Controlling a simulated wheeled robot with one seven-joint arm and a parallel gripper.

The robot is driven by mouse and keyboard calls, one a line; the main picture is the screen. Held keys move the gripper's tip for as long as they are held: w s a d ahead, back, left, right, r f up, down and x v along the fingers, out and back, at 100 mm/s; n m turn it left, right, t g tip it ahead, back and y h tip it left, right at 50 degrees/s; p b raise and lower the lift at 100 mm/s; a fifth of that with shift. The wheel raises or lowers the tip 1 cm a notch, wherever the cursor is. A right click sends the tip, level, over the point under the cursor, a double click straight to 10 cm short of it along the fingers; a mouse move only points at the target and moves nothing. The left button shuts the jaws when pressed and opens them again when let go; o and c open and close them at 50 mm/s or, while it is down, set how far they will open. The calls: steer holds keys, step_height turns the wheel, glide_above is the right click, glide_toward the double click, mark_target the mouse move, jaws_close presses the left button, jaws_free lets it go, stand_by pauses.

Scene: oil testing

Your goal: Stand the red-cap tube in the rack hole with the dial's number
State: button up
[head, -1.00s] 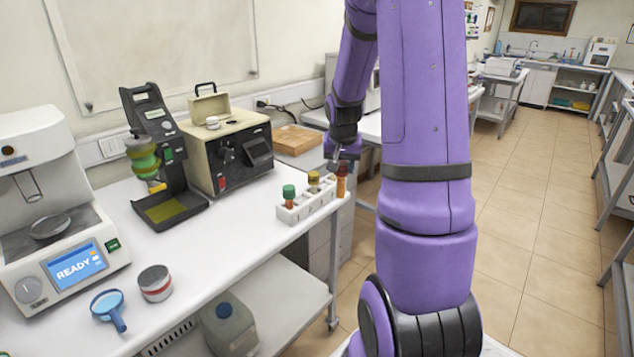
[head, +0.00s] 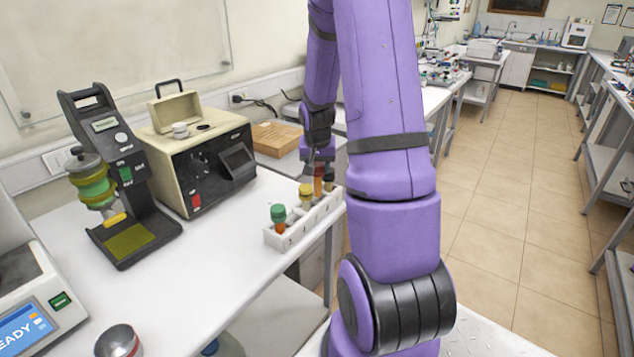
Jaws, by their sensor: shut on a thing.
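My gripper (head: 318,164) is shut on an orange-red tube (head: 318,183) at the far right part of the white rack (head: 312,222). The tube looks upright; its cap is mostly hidden by the fingers. I cannot tell whether its lower end is in a hole or behind the rack's edge. A green-cap tube (head: 278,218) stands in the rack's near left end. A yellow-cap tube (head: 305,195) stands in the rack between them. Small numbers mark the rack's front. The dial (head: 198,160) seems to be on the cream and black tester; its number is too small to read.
The rack stands by the right edge of the white bench (head: 190,290). A black stand (head: 120,190) with a green vessel is left of the tester (head: 190,145). A tin (head: 118,342) and white machine (head: 30,300) are near left.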

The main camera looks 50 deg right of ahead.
mark_target(317, 175)
steer(key=shift+f, duration=2.2)
steer(key=shift+f, duration=0.15)
steer(key=o, duration=0.9)
steer(key=shift+o, duration=0.2)
steer(key=s+a+r+n+t, duration=0.1)
steer(key=a+r, duration=0.4)
steer(key=r, duration=0.4)
steer(key=s+a+r+n, duration=0.1)
steer(key=a+r, duration=0.4)
steer(key=r, duration=0.4)
steer(key=s+a+r+n+t+y, duration=0.1)
steer(key=s+a+r+n, duration=0.3)
steer(key=s+a+r, duration=0.2)
steer(key=s+a+r+n+t+y, duration=0.1)
steer(key=s+a+r+n, duration=0.3)
steer(key=s+a, duration=0.6)
steer(key=a+r, duration=0.2)
steer(key=a, duration=0.3)
steer(key=shift+s, duration=0.35)
